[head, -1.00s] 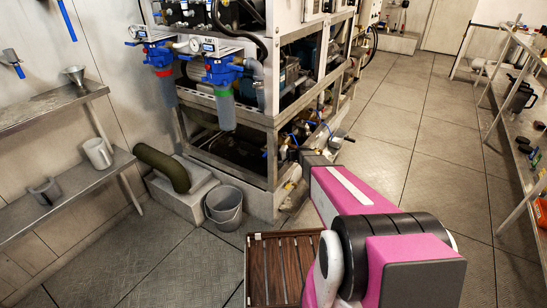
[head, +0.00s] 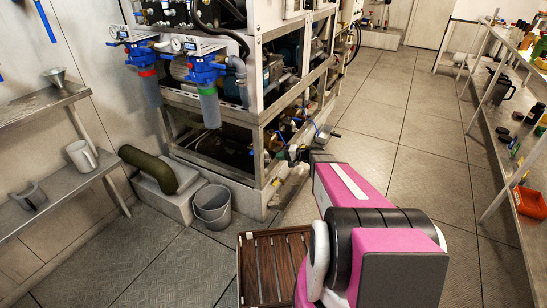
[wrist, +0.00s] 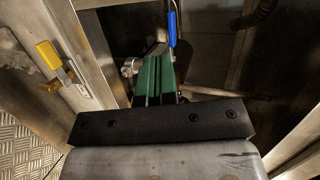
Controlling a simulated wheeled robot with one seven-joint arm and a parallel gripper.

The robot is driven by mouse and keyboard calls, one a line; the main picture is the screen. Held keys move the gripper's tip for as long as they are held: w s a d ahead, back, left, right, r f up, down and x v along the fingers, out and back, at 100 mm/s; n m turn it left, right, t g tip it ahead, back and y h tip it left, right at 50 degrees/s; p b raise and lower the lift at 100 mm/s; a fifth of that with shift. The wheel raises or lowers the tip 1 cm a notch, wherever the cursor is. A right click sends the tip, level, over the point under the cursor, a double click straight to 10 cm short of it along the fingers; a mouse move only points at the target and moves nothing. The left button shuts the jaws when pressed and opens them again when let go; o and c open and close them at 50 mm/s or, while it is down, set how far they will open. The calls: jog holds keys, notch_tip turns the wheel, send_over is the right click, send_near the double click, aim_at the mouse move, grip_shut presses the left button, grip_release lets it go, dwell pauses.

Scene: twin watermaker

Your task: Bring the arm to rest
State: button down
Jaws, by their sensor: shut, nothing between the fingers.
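My pink and black arm (head: 347,190) reaches forward from the bottom of the head view toward the machine frame's lower front corner. In the wrist view my gripper (wrist: 156,62) has its green fingers together with nothing between them. They point into the dark space of the frame. A blue-handled part (wrist: 172,29) shows just beyond the fingertips; I cannot tell whether they touch. In the head view the gripper end is small and hard to make out against the frame.
A metal post with a yellow handle (wrist: 48,53) stands left of the gripper. A grey bucket (head: 212,207) and a slatted wooden crate (head: 247,268) are on the floor near the arm. A shelf at right holds an orange bin (head: 530,203). The floor right of the machine is clear.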

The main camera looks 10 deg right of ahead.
jog(key=s+a+r+n+g+h, duration=0.1)
jog(key=s+r+n+g+h, duration=0.15)
jog(key=s, duration=0.55)
jog(key=s+a+r+n+g+h, duration=0.1)
jog(key=s+a+r+g+h, duration=0.2)
jog(key=s, duration=0.4)
jog(key=s+d+r+h, duration=0.2)
jog(key=s+d+h, duration=0.1)
jog(key=s+h, duration=0.1)
jog(key=s+d+r+n+h, duration=0.1)
jog(key=s+d+r+h, duration=0.1)
jog(key=s, duration=0.4)
jog(key=shift+d+h, duration=0.65)
jog(key=shift+h, duration=0.3)
